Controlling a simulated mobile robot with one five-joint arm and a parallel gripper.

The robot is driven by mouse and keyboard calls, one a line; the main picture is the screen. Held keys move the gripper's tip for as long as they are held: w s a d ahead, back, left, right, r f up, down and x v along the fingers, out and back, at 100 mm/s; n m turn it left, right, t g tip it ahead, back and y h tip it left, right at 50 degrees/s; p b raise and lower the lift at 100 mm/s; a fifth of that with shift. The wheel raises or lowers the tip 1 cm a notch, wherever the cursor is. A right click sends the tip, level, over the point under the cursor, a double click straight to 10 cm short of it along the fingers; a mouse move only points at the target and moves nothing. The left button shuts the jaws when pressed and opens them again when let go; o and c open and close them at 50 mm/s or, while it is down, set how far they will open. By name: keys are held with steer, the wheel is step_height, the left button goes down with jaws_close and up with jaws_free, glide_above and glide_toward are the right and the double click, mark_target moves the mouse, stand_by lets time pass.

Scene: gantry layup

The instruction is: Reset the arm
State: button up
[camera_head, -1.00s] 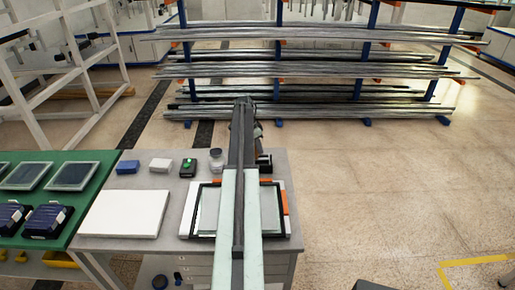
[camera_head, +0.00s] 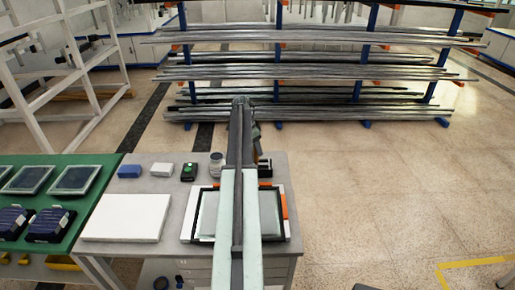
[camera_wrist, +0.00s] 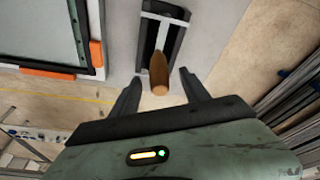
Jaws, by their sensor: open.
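My gripper (camera_wrist: 160,76) is open in the wrist view, with its two dark fingers spread apart. A brown, rounded handle-like piece (camera_wrist: 158,72) shows in the gap between the fingertips; I cannot tell whether it touches them. It lies at the near end of a black holder with a grey strip (camera_wrist: 147,40) at the table's edge. In the head view my arm reaches forward over the grey table, and my gripper is mostly hidden behind it. A black item (camera_head: 265,168) stands at the table's right back edge, just right of the arm.
The grey table (camera_head: 180,205) holds a white slab (camera_head: 126,217), a blue block (camera_head: 130,171), a small white block (camera_head: 161,169), a black-green device (camera_head: 189,171), a jar (camera_head: 216,163) and a black-framed panel (camera_head: 270,212). A green table (camera_head: 88,212) adjoins left. Floor right is open.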

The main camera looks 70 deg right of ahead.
steer(key=p+v, duration=0.3)
steer(key=v, duration=0.1)
steer(key=shift+r, duration=0.4)
steer(key=shift+f, duration=0.15)
